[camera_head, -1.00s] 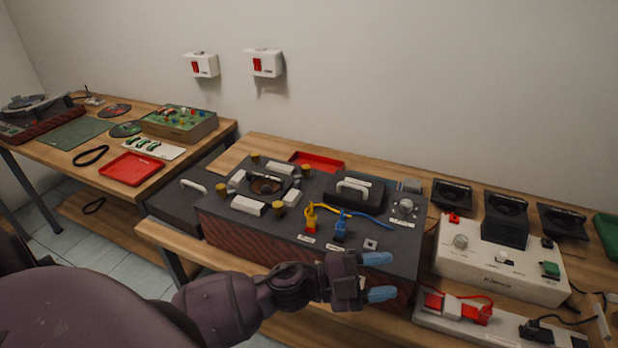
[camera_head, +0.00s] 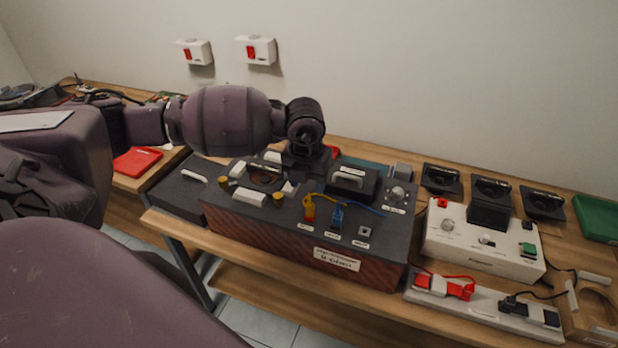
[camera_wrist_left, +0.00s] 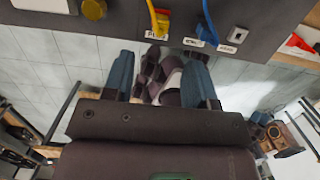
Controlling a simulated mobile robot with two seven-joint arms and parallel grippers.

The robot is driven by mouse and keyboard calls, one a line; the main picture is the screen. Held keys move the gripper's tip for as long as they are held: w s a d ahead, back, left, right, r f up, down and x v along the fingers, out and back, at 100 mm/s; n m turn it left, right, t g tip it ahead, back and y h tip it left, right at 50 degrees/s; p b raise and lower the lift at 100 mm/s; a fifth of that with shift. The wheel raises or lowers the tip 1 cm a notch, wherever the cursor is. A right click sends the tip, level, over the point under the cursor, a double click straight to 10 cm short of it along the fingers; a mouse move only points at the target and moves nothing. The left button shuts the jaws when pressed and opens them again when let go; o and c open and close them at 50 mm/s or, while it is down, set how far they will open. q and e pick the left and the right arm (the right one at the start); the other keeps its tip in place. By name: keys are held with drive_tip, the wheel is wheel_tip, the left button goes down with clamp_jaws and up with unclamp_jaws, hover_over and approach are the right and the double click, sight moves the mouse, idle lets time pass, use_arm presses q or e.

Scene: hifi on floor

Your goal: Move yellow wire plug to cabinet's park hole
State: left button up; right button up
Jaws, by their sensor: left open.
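The cabinet (camera_head: 245,222) has a dark top and a reddish wood front. The yellow wire plug (camera_head: 309,207) stands upright in the cabinet top over a red base, its yellow wire running back; it also shows at the wrist view's top edge (camera_wrist_left: 160,20). A blue wire plug (camera_head: 337,218) stands right of it. My right gripper is not seen.
A black handle block (camera_head: 352,182) and a knob (camera_head: 398,193) stand behind the plugs. Yellow posts and white blocks crowd the cabinet's left. A white control box (camera_head: 480,245) and power strip (camera_head: 490,312) lie right. The floor in front is open.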

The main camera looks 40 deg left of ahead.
sight(310, 205)
use_arm(q)
drive_tip(key=f, duration=0.7)
drive_tip(key=w+f+p, duration=0.1)
drive_tip(key=f, duration=0.2)
drive_tip(key=shift+a+f, duration=0.1)
drive_tip(key=shift+f, duration=0.1)
drive_tip(key=c, duration=0.7)
drive_tip(key=o, duration=0.7)
